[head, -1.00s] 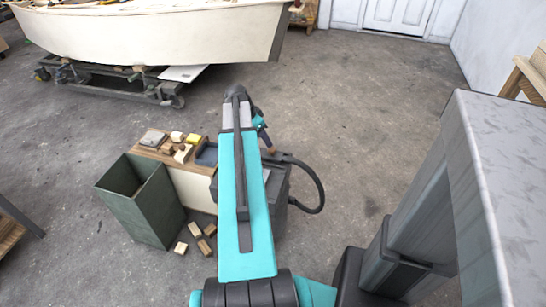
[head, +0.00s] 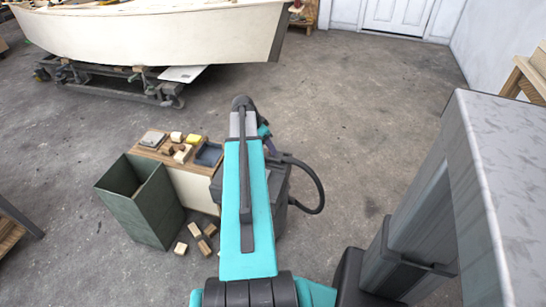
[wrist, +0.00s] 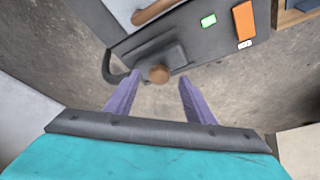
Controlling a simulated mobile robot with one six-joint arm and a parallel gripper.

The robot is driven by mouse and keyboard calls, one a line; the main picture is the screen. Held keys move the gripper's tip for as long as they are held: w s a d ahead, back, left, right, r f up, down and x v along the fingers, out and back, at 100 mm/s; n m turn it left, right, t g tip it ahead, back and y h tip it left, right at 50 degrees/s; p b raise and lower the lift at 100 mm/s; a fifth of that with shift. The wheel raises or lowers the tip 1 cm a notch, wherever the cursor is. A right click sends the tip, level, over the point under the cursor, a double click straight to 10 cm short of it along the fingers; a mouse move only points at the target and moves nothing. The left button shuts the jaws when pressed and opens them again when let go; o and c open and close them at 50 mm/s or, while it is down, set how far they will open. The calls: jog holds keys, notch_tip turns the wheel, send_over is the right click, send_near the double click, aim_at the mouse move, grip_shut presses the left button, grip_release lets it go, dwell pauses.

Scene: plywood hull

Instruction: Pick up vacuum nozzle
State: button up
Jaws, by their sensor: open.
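The dark shop vacuum (head: 282,185) stands behind my arm in the head view, its black hose looping out to the right. In the wrist view its top (wrist: 205,40) shows a green patch and an orange patch. A brown round-ended piece (wrist: 159,74), seemingly the vacuum nozzle, sits against a dark block at the vacuum's edge, close to the hose. My gripper (wrist: 160,78) is open, with its two purple fingers apart and the brown end in view between their tips. I cannot tell the remaining depth between them. In the head view my arm hides most of the gripper.
A wood-topped cabinet (head: 192,187) with small blocks and a blue tray (head: 208,154) stands left of the vacuum. A green open bin (head: 145,205) is beside it, with loose blocks on the floor. A boat hull (head: 150,38) is behind.

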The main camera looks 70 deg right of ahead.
jog(key=shift+x, duration=1.55)
grip_shut()
